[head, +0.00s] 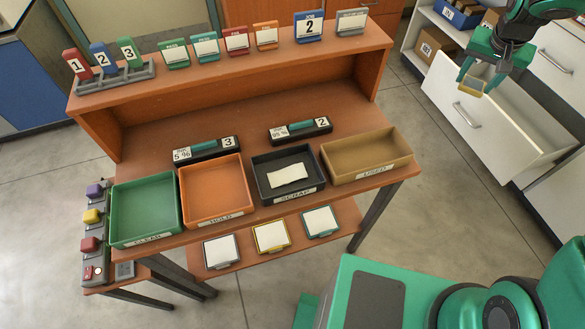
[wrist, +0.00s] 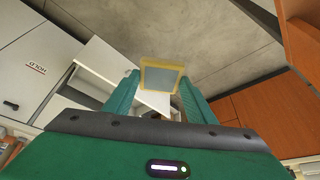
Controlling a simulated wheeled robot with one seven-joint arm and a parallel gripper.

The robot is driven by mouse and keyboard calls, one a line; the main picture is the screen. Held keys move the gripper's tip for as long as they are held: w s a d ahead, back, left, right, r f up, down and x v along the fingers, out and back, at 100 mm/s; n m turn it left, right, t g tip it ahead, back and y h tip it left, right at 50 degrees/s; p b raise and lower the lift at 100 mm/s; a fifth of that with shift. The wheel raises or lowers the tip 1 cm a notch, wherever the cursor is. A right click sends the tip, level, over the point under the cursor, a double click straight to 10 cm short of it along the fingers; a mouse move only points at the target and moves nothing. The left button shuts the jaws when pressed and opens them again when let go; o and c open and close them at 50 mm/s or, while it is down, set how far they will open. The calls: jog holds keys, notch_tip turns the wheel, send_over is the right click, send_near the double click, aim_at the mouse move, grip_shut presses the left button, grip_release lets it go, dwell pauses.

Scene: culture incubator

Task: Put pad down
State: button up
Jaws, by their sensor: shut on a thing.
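My gripper (head: 472,84) is at the upper right in the head view, in front of the open white drawer and high above the floor. It is shut on a small square pad (head: 471,87) with a yellow rim. In the wrist view the pad (wrist: 161,75) shows a grey face inside its yellow frame, between the two green fingers. Three other pads lie on the low shelf of the desk: one with a grey rim (head: 221,251), one with a yellow rim (head: 271,236) and one with a teal rim (head: 321,221).
The desk holds a green tray (head: 145,211), an orange tray (head: 212,191), a black tray (head: 288,176) with a pale sheet in it, and a tan tray (head: 366,156). The open drawer (head: 495,119) juts out at the right. Floor between desk and drawers is clear.

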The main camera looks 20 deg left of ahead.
jog(key=shift+a, duration=0.1)
jog(key=s+a+r+n+y, duration=0.1)
jog(key=s+a+n+y, duration=0.3)
jog(key=s+a+n, duration=1.3)
jog(key=m, duration=0.7)
send_over(354, 125)
jog(key=s, duration=0.2)
jog(key=shift+g, duration=0.3)
jog(key=f, duration=0.4)
jog(key=d+f, duration=0.1)
jog(key=f, duration=0.1)
jog(key=shift+w+f, duration=0.25)
jog(key=shift+f, duration=2.1)
jog(key=shift+f, duration=0.1)
jog(key=o, duration=0.9)
jog(key=shift+o, duration=0.5)
